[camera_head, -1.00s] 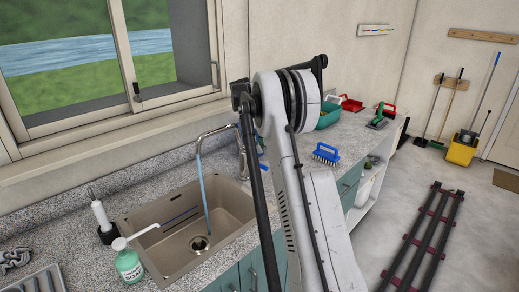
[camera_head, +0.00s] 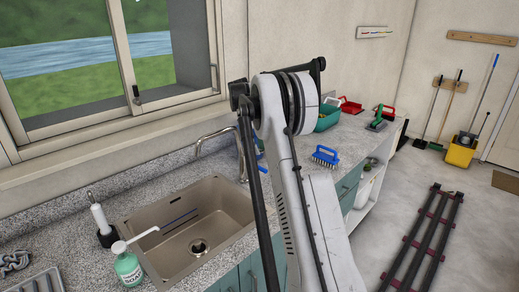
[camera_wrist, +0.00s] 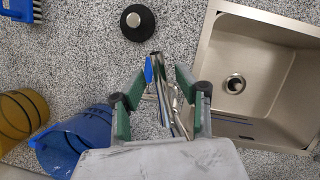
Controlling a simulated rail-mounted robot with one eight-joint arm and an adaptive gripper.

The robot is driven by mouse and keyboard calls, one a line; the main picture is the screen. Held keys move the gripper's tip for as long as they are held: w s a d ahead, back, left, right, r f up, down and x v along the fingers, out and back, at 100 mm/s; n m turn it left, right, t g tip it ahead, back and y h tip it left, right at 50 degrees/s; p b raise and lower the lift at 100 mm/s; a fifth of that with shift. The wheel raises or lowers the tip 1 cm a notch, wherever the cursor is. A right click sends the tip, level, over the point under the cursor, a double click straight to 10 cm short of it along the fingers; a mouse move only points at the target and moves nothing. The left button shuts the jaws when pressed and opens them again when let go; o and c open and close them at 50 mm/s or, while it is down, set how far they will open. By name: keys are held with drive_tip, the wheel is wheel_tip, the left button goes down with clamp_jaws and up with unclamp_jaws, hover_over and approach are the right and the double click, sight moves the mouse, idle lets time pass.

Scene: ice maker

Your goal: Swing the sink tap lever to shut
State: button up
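The chrome sink tap (camera_head: 200,140) curves over the sink (camera_head: 160,210) in the head view, and no water stream runs from its spout. My arm hides part of the tap's base and my gripper in that view. In the wrist view my gripper (camera_wrist: 160,77) is open, its two green-sided fingers apart. The chrome tap (camera_wrist: 164,95) shows between the fingers. A small blue part (camera_wrist: 148,70), perhaps the lever's marking, lies close to the left fingertip. I cannot tell whether a finger touches it.
The sink basin (camera_wrist: 225,45) lies to the right in the wrist view. A black round object (camera_wrist: 137,22) sits on the speckled counter, and a blue container (camera_wrist: 65,145) stands at lower left.

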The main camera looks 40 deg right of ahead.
drive_tip(key=shift+p+v, duration=1.2)
drive_tip(key=shift+v, duration=1.65)
drive_tip(key=shift+a+r, duration=0.25)
drive_tip(key=shift+a, duration=0.1)
drive_tip(key=s+a+r+m+t+b, duration=0.1)
drive_tip(key=s+a+r+t+b, duration=0.15)
drive_tip(key=s+a+r, duration=0.65)
drive_tip(key=s+a+m+t+b, duration=0.1)
drive_tip(key=s+a+t, duration=0.15)
drive_tip(key=a, duration=1.25)
drive_tip(key=s+a+f+t+b, duration=0.1)
drive_tip(key=s+a+f+t, duration=0.1)
drive_tip(key=s+a+f, duration=0.2)
drive_tip(key=s+a+f+m+t+y+b, duration=0.1)
drive_tip(key=s+a+f, duration=0.3)
drive_tip(key=s+a, duration=0.4)
drive_tip(key=s+a+f+m+t+b, duration=0.1)
drive_tip(key=s+a+f, duration=0.3)
drive_tip(key=s, duration=0.7)
drive_tip(key=shift+a+f+t+b, duration=0.2)
drive_tip(key=shift+a+t+b, duration=0.2)
drive_tip(key=shift+a+t, duration=0.55)
drive_tip(key=shift+a, duration=0.1)
